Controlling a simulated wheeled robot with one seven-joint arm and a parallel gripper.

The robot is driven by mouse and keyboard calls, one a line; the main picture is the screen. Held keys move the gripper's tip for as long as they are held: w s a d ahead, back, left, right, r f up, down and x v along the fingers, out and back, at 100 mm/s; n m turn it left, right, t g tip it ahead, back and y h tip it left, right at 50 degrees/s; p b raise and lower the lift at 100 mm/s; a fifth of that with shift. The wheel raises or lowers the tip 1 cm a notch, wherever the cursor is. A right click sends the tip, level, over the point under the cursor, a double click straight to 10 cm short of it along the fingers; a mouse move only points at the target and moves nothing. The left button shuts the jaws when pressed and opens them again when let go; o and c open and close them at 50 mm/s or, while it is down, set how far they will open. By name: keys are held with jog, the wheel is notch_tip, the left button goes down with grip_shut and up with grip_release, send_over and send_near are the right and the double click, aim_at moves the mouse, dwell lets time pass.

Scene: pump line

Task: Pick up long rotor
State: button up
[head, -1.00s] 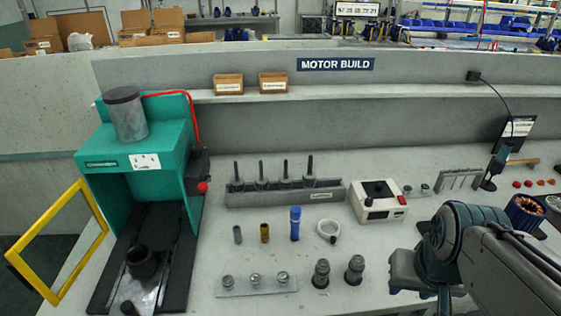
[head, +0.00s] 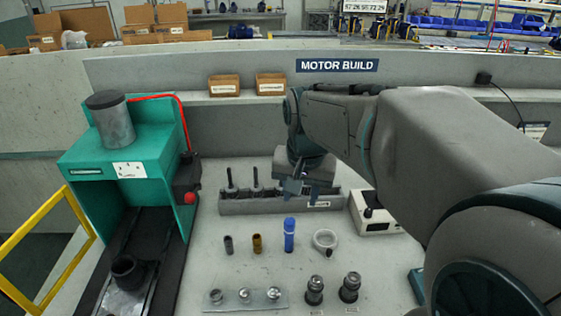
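A grey rack (head: 265,207) stands at the back of the bench. Two dark upright rotor shafts (head: 254,177) show at its left end. The rack's right part is largely behind my gripper (head: 301,190), so the rotors there are hidden. I cannot tell by sight which rotor is the long one. My gripper points down at the right half of the rack, with its fingers apart. Nothing is clearly seen between them.
A white box (head: 373,218) is right of the rack. A green press (head: 125,158) stands left.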

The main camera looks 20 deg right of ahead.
jog(key=w+d+f+m+g, duration=0.1)
jog(key=w+d+m, duration=0.35)
jog(key=w, duration=0.35)
jog(key=w+d+m, duration=0.3)
jog(key=w+m, duration=0.2)
jog(key=w, duration=0.3)
jog(key=w+d+f+m+g, duration=0.1)
jog(key=w+d+m, duration=0.25)
jog(key=w, duration=0.45)
jog(key=shift+m, duration=0.3)
notch_tip(320, 180, down, 7)
jog(key=shift+w+a+f, duration=0.1)
jog(key=shift+a+f, duration=0.05)
jog(key=shift+s+f+p, duration=0.2)
jog(key=shift+f+p, duration=0.5)
jog(key=shift+f, duration=2.05)
jog(key=shift+c, duration=0.3)
jog(key=shift+r, duration=0.1)
grip_shut()
